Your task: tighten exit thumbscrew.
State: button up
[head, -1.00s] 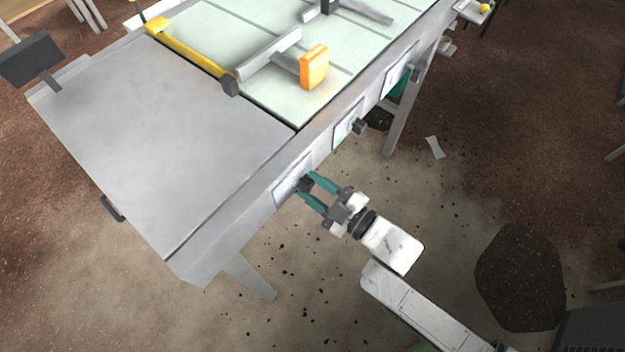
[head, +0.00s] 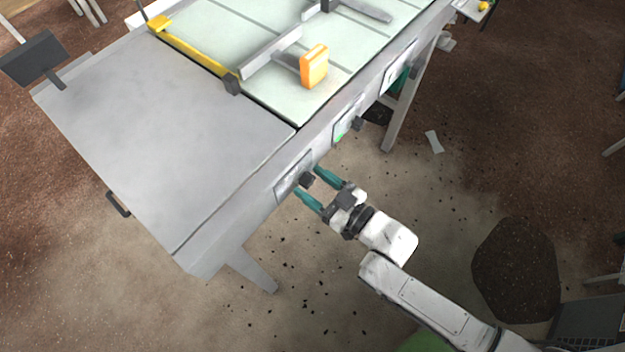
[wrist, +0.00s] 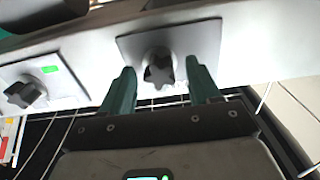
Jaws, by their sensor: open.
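The dark star-shaped thumbscrew (head: 307,180) sits on a pale plate (head: 289,183) on the side rail of the table. In the wrist view the same thumbscrew (wrist: 159,70) stands out from its plate (wrist: 205,42), just beyond and between my fingertips. My gripper (head: 310,180) is open, its teal fingers spread to either side of the knob. In the wrist view my gripper (wrist: 164,80) shows a clear gap between each finger and the knob, so it holds nothing. I cannot tell from the pictures whether the thumbscrew is tight or loose.
A second thumbscrew (head: 357,124) sits farther along the rail; in the wrist view a neighbouring knob (wrist: 25,93) has a green mark on its plate. An orange block (head: 314,66) and a yellow bar (head: 195,56) are on the tabletop. Open floor lies below the rail.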

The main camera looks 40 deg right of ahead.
aim_at(311, 183)
jog(key=shift+s, duration=0.1)
dwell(0.3)
jog(key=shift+v, duration=1.95)
jog(key=n, duration=0.3)
jog(key=shift+f+n+b, duration=0.2)
jog(key=shift+n+b, duration=0.2)
jog(key=n+b, duration=0.1)
jog(key=n, duration=0.3)
jog(key=n+b, duration=0.1)
jog(key=n, duration=0.2)
jog(key=shift+b, duration=0.3)
jog(key=shift+r+n, duration=0.2)
jog(key=shift+n, duration=0.5)
